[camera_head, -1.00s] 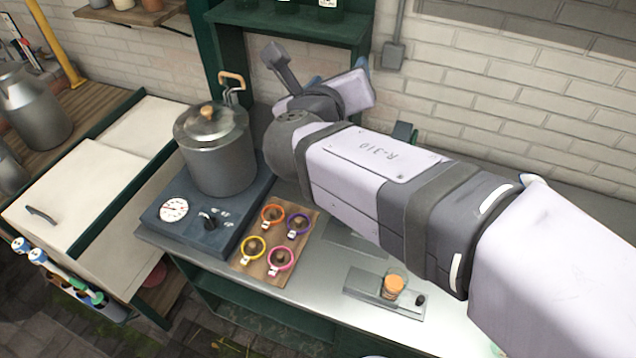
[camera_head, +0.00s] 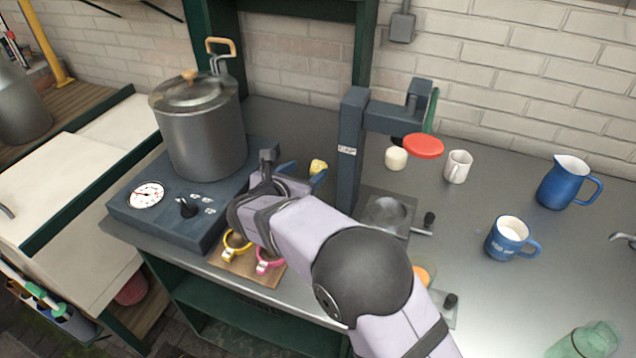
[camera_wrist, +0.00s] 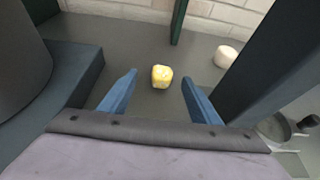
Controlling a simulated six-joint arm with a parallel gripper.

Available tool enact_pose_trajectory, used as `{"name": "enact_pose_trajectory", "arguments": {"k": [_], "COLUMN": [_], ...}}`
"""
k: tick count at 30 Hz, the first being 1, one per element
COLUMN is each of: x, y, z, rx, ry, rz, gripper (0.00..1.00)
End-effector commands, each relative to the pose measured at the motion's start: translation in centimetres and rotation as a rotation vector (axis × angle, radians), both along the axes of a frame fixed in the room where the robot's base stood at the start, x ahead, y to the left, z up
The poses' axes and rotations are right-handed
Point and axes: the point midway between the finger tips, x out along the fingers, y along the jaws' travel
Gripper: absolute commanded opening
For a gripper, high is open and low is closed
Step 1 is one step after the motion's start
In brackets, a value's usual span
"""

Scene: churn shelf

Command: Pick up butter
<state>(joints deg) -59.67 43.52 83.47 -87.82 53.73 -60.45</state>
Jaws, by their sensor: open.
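The butter, a small pale yellow block (camera_wrist: 161,76), sits on the grey counter in the wrist view, ahead of and between my fingertips. It also shows in the head view (camera_head: 318,167), close to a blue finger. My gripper (camera_wrist: 158,88) is open with its two blue fingers apart and nothing between them. In the head view my gripper (camera_head: 302,170) is low over the counter, between the hotplate and the dark press stand, and partly hidden by my arm.
A hotplate (camera_head: 126,205) with a lidded metal pot (camera_head: 203,130) stands on the left. The dark press stand (camera_head: 350,150) rises close on the right. A white round piece (camera_head: 396,158), a white mug (camera_head: 458,166), a blue mug (camera_head: 507,240) and a blue jug (camera_head: 565,185) stand farther right.

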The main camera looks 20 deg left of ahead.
Motion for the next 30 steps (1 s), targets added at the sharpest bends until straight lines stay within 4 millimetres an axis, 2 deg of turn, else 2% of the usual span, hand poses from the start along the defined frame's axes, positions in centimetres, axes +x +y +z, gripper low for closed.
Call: {"name": "enact_pose_trajectory", "arguments": {"k": [1,3,20,30], "x": [0.1,0.2,2.3,5.6], "y": [0.0,0.1,-0.1,-0.7], "z": [-0.8,-1.1,-1.9,-3.2], "rx": [0.007,0.013,0.013,0.012], "ry": [0.001,0.002,0.003,0.003], "rz": [-0.006,-0.012,-0.012,-0.013], "gripper": [0.57,0.57,0.57,0.57]}}
